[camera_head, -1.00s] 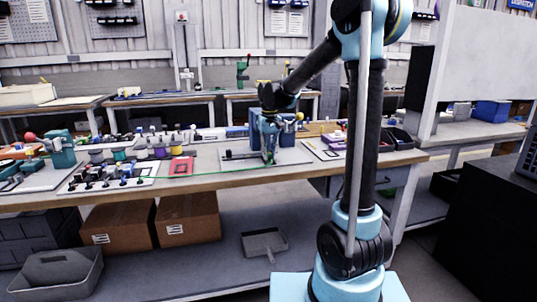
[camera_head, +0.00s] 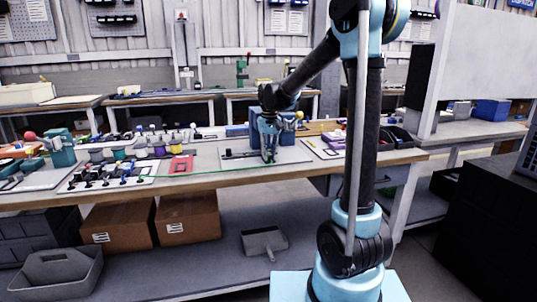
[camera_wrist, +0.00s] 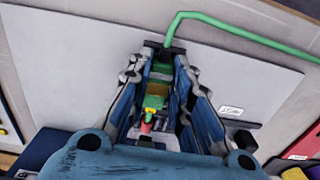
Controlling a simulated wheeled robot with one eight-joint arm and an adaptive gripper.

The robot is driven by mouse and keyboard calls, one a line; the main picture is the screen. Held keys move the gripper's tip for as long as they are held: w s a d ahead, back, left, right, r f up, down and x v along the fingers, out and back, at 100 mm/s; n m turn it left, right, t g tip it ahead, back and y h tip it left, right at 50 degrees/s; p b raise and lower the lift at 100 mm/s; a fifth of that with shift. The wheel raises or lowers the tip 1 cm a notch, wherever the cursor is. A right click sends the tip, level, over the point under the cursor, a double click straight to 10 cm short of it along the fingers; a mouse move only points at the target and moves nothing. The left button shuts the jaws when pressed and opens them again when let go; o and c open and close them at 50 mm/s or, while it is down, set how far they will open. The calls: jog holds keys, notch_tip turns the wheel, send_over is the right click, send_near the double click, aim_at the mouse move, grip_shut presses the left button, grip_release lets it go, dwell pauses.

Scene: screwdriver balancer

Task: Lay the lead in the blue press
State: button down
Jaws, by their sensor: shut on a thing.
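The green lead (camera_head: 215,169) runs along the front of the bench up to my gripper (camera_head: 270,159). In the wrist view my gripper (camera_wrist: 164,62) is shut on the lead, with a green end piece (camera_wrist: 157,92) between the fingers. The lead (camera_wrist: 235,27) leaves the fingertips and bends off to the right. The blue press (camera_head: 287,132) stands on the pale board just behind my gripper, which partly hides it. The lead appears outside the press; the exact gap between them cannot be told.
A pale board (camera_head: 298,156) lies under my gripper. Left of it are a red card (camera_head: 182,164), several spools (camera_head: 160,149) and a tray of small parts (camera_head: 105,181). Dark bins (camera_head: 396,139) stand at the right end of the bench.

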dwell(0.4)
jog(key=c, duration=1.4)
grip_release()
jog(key=shift+o, duration=0.2)
notch_tip(320, 180, up, 12)
jog(key=shift+w+d+f, duration=0.1)
